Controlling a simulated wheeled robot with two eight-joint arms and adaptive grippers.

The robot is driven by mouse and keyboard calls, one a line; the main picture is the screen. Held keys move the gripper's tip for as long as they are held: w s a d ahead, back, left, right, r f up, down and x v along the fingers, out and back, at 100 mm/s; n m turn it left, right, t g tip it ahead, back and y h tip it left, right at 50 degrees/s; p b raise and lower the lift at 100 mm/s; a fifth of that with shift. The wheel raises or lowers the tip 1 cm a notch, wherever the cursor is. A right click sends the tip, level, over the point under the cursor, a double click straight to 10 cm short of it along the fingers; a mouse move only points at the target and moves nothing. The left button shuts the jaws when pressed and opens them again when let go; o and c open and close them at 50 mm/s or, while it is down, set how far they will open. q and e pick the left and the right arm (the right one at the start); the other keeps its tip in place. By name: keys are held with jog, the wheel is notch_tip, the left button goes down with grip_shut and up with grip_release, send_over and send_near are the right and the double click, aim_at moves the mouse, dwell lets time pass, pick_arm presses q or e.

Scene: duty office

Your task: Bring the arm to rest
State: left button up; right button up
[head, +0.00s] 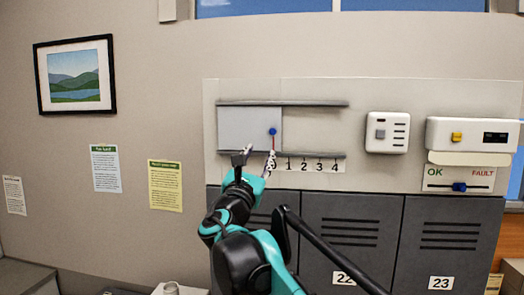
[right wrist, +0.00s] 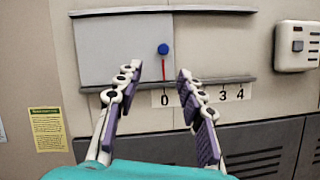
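My right arm reaches up in the head view, and its gripper (head: 258,158) is at the lower edge of a grey sliding panel (head: 246,128). In the right wrist view the right gripper (right wrist: 155,75) is open, its two fingers spread with nothing between them. The panel has a blue knob (head: 272,131) with a red pointer line below it, and it also shows in the right wrist view (right wrist: 110,50). The pointer stands at 0 on the number scale (head: 308,166). The knob appears beyond the fingertips, apart from them. My left gripper is not in view.
A white switch box (head: 388,132) and a unit with a yellow button (head: 473,135) are on the wall at the right. Below it is an OK/FAULT slider (head: 459,180). Grey lockers (head: 352,234) stand under the panel. Paper notices and a framed picture (head: 75,75) hang at the left.

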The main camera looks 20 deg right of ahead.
dwell(0.4)
jog(key=s+d+f+m+g+y+b, duration=0.1)
jog(key=s+d+f+m+g+b, duration=0.35)
jog(key=f, duration=1.05)
jog(key=s+a+f+m+g+y+b, duration=0.15)
jog(key=s+f+m+b, duration=0.3)
jog(key=f+b, duration=0.8)
jog(key=s+d+f+m+g+y+b, duration=0.25)
jog(key=s+f+m, duration=0.2)
jog(key=f, duration=1.45)
jog(key=s+a+f+m+y+b, duration=0.3)
jog(key=f+b, duration=0.3)
jog(key=f, duration=0.8)
jog(key=s+a+f+m+g+y+b, duration=0.1)
jog(key=s+a+f+m+y+b, duration=0.2)
jog(key=f, duration=1.1)
jog(key=s+a+f+m+g+y+b, duration=0.1)
jog(key=s+a+f+m+b, duration=0.4)
jog(key=f, duration=1)
jog(key=s+a+y+b, duration=0.1)
jog(key=s+a+b, duration=0.1)
jog(key=s+b, duration=0.1)
jog(key=shift+a+m+y+b, duration=0.3)
jog(key=shift+m+y+b, duration=0.1)
jog(key=shift+b, duration=0.35)
